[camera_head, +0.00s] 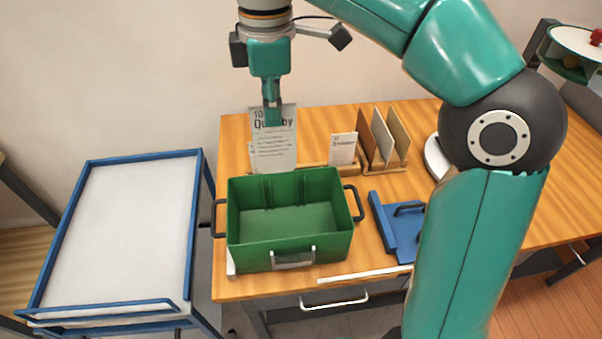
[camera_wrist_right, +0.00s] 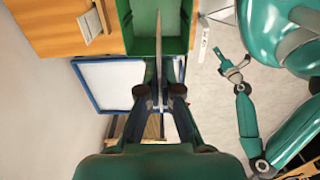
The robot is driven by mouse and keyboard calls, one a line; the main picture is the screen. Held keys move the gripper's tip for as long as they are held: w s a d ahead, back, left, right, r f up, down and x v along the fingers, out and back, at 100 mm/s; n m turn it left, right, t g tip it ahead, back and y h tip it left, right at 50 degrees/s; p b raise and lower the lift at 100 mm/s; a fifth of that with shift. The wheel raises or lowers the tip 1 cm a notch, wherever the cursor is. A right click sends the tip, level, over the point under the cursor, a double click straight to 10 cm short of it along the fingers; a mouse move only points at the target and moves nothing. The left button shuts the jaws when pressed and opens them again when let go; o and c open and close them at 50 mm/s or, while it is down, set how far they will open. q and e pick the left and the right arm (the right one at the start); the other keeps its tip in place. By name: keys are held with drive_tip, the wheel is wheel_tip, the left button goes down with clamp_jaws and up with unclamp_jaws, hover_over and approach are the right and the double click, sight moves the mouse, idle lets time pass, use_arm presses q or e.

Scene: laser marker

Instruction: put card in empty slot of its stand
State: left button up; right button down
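My right gripper (camera_head: 272,118) hangs in the upper middle of the head view, shut on the top of a white card (camera_head: 273,150) with printed text. The card hangs upright behind the green bin. In the right wrist view the card (camera_wrist_right: 158,55) shows edge-on between the fingers. A wooden stand (camera_head: 312,166) stands at the table's back; another white card (camera_head: 343,148) is upright in it. The held card hides the stand's left part, so I cannot tell which slot is empty. An arm at the right of the wrist view ends in what seems my left gripper (camera_wrist_right: 233,68), too small to read.
An open green bin (camera_head: 290,260) with black side handles stands in front of the stand. Wooden panels (camera_head: 382,138) stand in a rack to the right. A blue lid-like piece (camera_head: 395,235) lies right of the bin. A blue-framed white cart (camera_head: 120,230) is left of the table.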

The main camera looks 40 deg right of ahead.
drive_tip(key=w+d+f+p, duration=0.2)
drive_tip(key=w+d, duration=0.4)
drive_tip(key=d, duration=0.2)
drive_tip(key=w+d+f+p, duration=0.1)
drive_tip(key=w+d+f, duration=0.2)
drive_tip(key=w+d, duration=0.5)
wheel_tip(320, 180, down, 20)
drive_tip(key=s+b, duration=0.1)
drive_tip(key=b, duration=0.6)
drive_tip(key=shift+d, duration=0.45)
drive_tip(key=shift+s, duration=0.1)
drive_tip(key=c, duration=1.7)
unclamp_jaws()
drive_tip(key=shift+f, duration=0.1)
drive_tip(key=shift+c, duration=0.2)
drive_tip(key=o, duration=0.4)
